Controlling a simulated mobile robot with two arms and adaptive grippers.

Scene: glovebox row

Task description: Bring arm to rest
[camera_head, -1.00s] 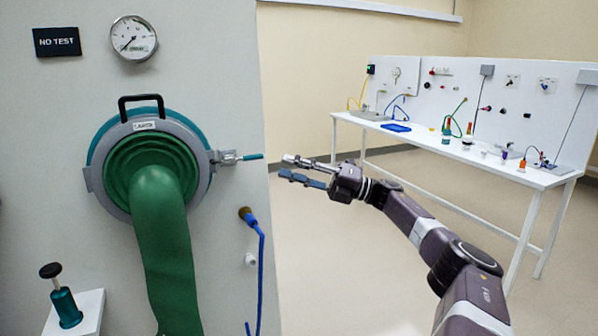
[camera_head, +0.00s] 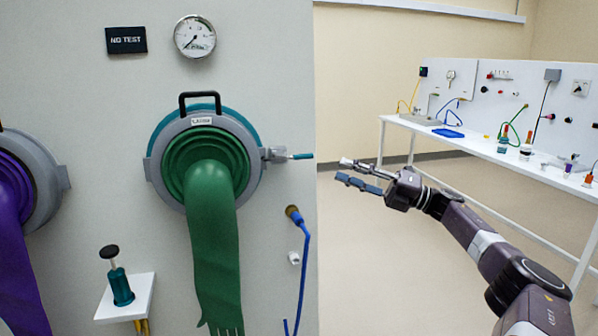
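My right arm comes in from the lower right of the head view. Its gripper (camera_head: 362,176) is open and empty, with a clear gap between the two fingers. It is held in the air just right of the grey panel's edge, a little below and right of the teal-handled latch (camera_head: 290,156), and looks apart from it. My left arm and gripper are not in view.
The grey panel (camera_head: 90,110) carries a round port with a green glove (camera_head: 212,235), a purple glove (camera_head: 15,240), a gauge (camera_head: 195,36) and a blue hose (camera_head: 303,260). A teal plunger (camera_head: 121,288) stands on a white shelf. A white bench (camera_head: 480,152) stands behind right. Floor between is clear.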

